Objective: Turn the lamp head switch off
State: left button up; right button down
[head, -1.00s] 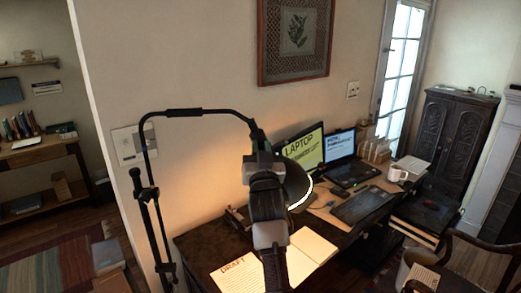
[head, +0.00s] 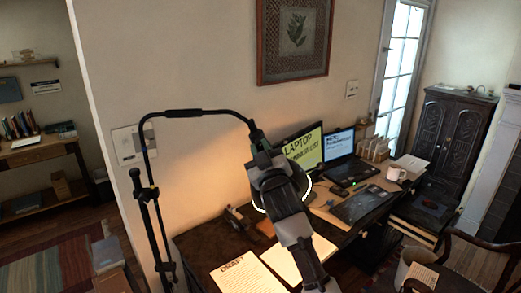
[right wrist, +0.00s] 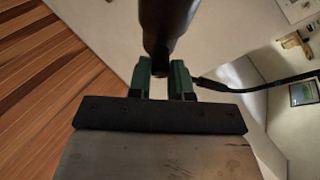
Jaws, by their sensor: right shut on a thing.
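A black floor lamp has a bent arm (head: 185,112) reaching over the desk. Its dark lamp head (head: 302,180) hangs at the arm's end with a lit white rim, mostly hidden behind my wrist. The lamp throws warm light on the wall. My right gripper (head: 260,150) is at the top of the lamp head, by the joint with the arm. In the right wrist view its green fingers (right wrist: 160,80) are on either side of a dark, round lamp part (right wrist: 165,30), shut on it. The switch itself cannot be made out. My left gripper is out of view.
The desk holds open papers (head: 245,272), a laptop (head: 346,160), a second screen (head: 304,148), a tablet-like dark pad (head: 355,208) and a white mug (head: 396,173). A wooden chair (head: 478,255) stands at the right. The wall is close behind the lamp.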

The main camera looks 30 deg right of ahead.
jog(key=n+g+y, duration=0.1)
jog(key=n, duration=0.3)
jog(key=n+g+y, duration=0.1)
jog(key=n+y, duration=0.1)
jog(key=n, duration=0.3)
jog(key=r+n+y, duration=0.1)
jog(key=n, duration=0.3)
jog(key=shift+s+d+r+n+g, duration=0.1)
jog(key=shift+d+n+g, duration=0.25)
jog(key=shift+n+g, duration=0.05)
jog(key=shift+r, duration=0.1)
jog(key=c, duration=1.3)
grip_release()
jog(key=shift+o, duration=1.2)
jog(key=shift+y, duration=0.3)
jog(key=shift+o, duration=0.2)
jog(key=shift+w+d+f, duration=0.1)
jog(key=shift+w+f, duration=0.1)
jog(key=shift+f, duration=0.1)
jog(key=s+a+b, duration=0.1)
jog(key=s+b, duration=0.5)
jog(key=s, duration=0.4)
jog(key=shift+s, duration=0.4)
